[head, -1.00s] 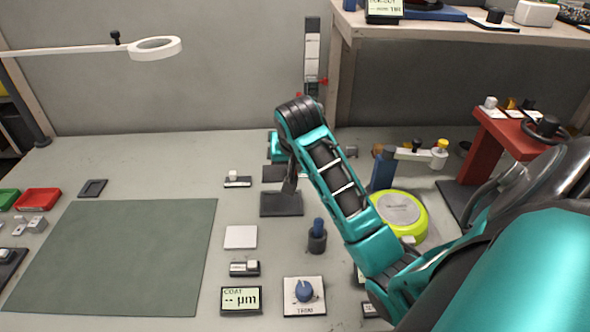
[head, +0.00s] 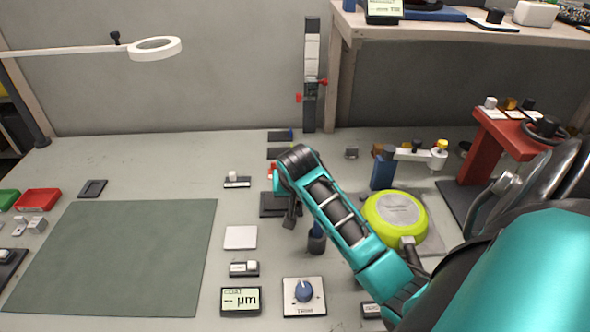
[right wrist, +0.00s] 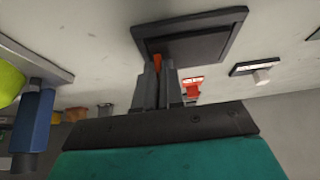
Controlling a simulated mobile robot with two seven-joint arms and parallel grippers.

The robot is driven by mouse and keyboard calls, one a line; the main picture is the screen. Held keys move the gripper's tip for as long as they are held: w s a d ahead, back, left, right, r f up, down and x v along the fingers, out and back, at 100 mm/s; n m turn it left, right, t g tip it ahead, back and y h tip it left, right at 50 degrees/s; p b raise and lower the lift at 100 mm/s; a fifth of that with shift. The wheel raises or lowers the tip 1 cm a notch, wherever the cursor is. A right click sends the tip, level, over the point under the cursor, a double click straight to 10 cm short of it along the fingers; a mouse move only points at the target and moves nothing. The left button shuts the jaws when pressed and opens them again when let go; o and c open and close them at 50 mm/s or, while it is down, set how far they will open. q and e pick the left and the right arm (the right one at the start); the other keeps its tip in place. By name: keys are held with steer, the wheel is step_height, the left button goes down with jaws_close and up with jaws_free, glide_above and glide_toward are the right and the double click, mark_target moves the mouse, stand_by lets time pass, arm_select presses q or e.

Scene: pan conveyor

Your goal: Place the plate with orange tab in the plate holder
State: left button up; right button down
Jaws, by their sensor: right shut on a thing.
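My right gripper (right wrist: 158,85) is shut on an orange tab (right wrist: 157,63) in the right wrist view. A dark plate (right wrist: 190,48) extends beyond the tab and overlaps a dark square base that looks like the plate holder (right wrist: 190,20). I cannot tell whether the plate touches it. In the head view the holder (head: 268,208) is partly hidden by my right arm, and the fingers (head: 289,221) are at its right front edge. The held plate is not clear there. My left gripper is out of view.
A blue knob post (head: 316,240) stands close right of the fingers. A yellow-green pan (head: 395,218) and a blue block (head: 383,172) are further right. The green mat (head: 115,255) is clear.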

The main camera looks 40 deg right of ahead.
steer(key=c, duration=1.3)
jaws_free()
steer(key=shift+f, duration=0.1)
steer(key=shift+o, duration=0.2)
steer(key=shift+r, duration=0.35)
steer(key=v, duration=1.1)
steer(key=shift+s+a+r, duration=0.15)
steer(key=shift+s+r, duration=0.05)
steer(key=shift+r, duration=0.1)
